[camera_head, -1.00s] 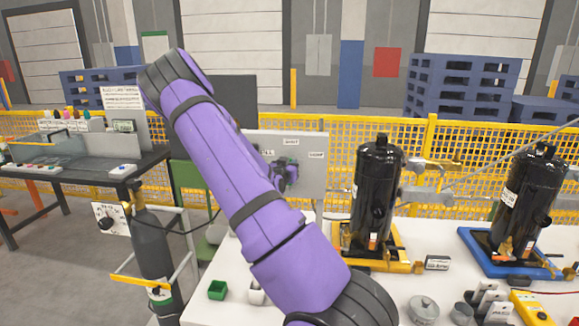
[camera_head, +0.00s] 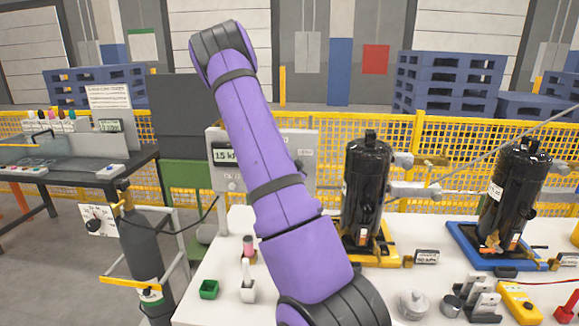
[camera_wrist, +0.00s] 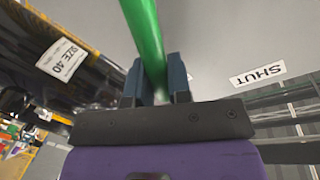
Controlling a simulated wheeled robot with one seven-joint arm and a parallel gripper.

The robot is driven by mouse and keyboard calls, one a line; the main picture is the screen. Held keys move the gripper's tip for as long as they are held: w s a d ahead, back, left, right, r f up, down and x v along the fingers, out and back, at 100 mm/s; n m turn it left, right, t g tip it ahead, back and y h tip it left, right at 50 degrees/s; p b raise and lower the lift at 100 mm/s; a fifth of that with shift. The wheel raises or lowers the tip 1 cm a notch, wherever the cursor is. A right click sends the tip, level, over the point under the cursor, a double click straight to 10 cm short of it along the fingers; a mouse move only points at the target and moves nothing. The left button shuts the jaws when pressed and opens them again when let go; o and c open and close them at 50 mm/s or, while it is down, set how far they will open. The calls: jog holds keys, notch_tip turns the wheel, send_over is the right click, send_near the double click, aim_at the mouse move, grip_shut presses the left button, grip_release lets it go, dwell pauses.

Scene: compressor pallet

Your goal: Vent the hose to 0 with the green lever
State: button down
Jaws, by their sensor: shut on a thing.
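The green lever (camera_wrist: 147,35) runs up from between the two fingers of my gripper (camera_wrist: 156,85) in the wrist view. My gripper is shut on it. A white label reading SHUT (camera_wrist: 258,74) is on the grey panel to the right of the lever. In the head view the grey panel (camera_head: 309,142) stands behind the table, partly covered by my purple arm. Its display (camera_head: 224,154) shows about 15, with the unit cut off by my arm. The lever and my fingers are hidden there.
Black compressors stand on a yellow tray (camera_head: 390,256) and a blue tray (camera_head: 463,235) right of my arm. A small green box (camera_head: 209,289) and a white holder (camera_head: 248,291) are on the white table. A grey gas cylinder (camera_head: 144,255) stands at its left.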

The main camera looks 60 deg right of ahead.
jog(key=shift+s+d+f+m+y, duration=0.2)
jog(key=shift+s+f+m, duration=0.25)
jog(key=shift+m, duration=0.15)
jog(key=shift+s+d+f+m+y, duration=0.2)
jog(key=shift+s+f+m, duration=0.2)
jog(key=shift+m, duration=0.2)
jog(key=c, duration=1.1)
grip_release()
jog(key=v, duration=1)
jog(key=shift+s+a, duration=0.2)
jog(key=shift+a, duration=0.2)
jog(key=shift+w, duration=0.1)
